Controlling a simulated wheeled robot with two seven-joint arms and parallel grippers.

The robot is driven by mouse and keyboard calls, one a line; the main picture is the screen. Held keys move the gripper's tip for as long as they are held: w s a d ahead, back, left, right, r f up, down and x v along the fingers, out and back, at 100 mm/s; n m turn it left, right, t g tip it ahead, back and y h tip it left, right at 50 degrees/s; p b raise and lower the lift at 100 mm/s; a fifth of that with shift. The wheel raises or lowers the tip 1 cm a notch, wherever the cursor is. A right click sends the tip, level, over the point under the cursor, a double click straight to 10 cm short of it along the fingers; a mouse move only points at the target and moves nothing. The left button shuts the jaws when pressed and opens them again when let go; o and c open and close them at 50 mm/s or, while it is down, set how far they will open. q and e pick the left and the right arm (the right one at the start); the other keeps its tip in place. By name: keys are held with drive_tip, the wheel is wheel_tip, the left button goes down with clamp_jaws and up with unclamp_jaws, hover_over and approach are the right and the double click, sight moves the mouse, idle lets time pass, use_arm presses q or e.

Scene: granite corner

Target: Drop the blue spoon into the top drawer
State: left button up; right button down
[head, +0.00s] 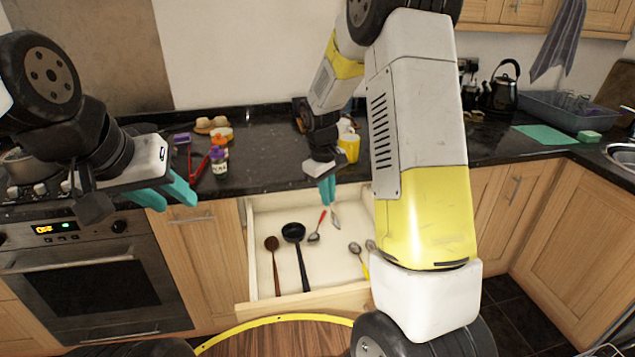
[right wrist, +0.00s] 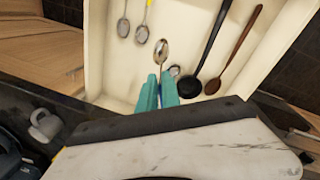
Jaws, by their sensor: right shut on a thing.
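The top drawer (head: 340,264) is pulled open below the counter and shows a pale interior. My right gripper (head: 328,192) is over the back part of the drawer, shut on the blue spoon, whose metal bowl (head: 336,221) hangs below the fingertips. In the right wrist view, the spoon's bowl (right wrist: 161,50) sticks out past the teal fingers (right wrist: 158,90), with a bit of blue handle between them. The rest of the handle is hidden. My left gripper (head: 172,195) is open and empty, in front of the counter, left of the drawer.
The drawer holds a black ladle (head: 298,248), a brown spoon (head: 273,258), a red-handled spoon (head: 316,232) and a yellow-handled spoon (head: 358,254). The counter above carries a jar (head: 219,164), red tongs (head: 197,168) and a yellow container (head: 349,148). The drawer's front middle is bare.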

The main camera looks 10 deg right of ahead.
drive_tip(key=shift+f, duration=2.15)
drive_tip(key=c, duration=1.5)
unclamp_jaws()
drive_tip(key=s+r+m+t+y, duration=0.1)
drive_tip(key=s+r, duration=0.4)
drive_tip(key=r, duration=0.5)
drive_tip(key=s+r+m+t+y, duration=0.1)
drive_tip(key=s+r+m, duration=0.1)
drive_tip(key=s+r, duration=0.6)
drive_tip(key=s+r+m+t, duration=0.1)
drive_tip(key=s+r, duration=0.1)
drive_tip(key=s, duration=0.2)
drive_tip(key=s+a+r+m+t+y, duration=0.1)
drive_tip(key=s+r, duration=0.1)
drive_tip(key=s, duration=0.2)
drive_tip(key=s+r+m+t, duration=0.1)
drive_tip(key=s+r, duration=0.2)
drive_tip(key=s, duration=0.1)
drive_tip(key=shift+s+a+y, duration=0.1)
drive_tip(key=shift+a+y, duration=0.2)
drive_tip(key=shift+a, duration=0.05)
